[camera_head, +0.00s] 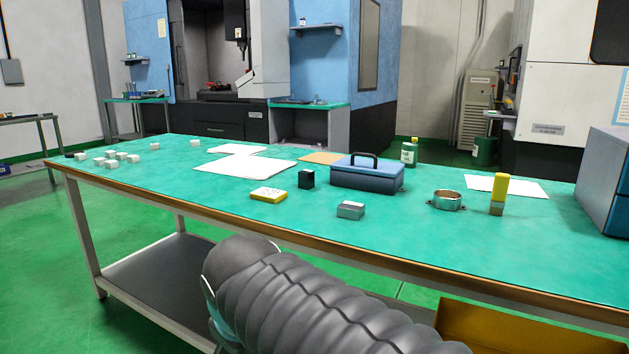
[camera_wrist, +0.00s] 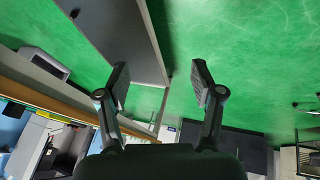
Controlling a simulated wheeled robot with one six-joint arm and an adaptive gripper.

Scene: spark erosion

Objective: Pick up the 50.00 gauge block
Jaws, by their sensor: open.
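Several small light blocks (camera_head: 110,159) stand at the left end of the green-topped bench (camera_head: 240,220) in the head view. A small grey block (camera_head: 350,210) lies near the front edge. No 50.00 marking can be read, so I cannot tell which piece is the 50.00 gauge block. My gripper (camera_wrist: 160,84) is open and empty in the wrist view, with green floor and a dark shelf seen past its fingers. No block shows between or near the fingers. The gripper itself is not visible in the head view.
A blue-grey case (camera_head: 367,174) with a handle, a black block (camera_head: 306,179), a yellow box (camera_head: 268,195), a metal ring (camera_head: 447,200) and a yellow upright piece (camera_head: 501,189) stand on the bench. White sheets (camera_head: 245,165) lie flat. The bench's left front is clear.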

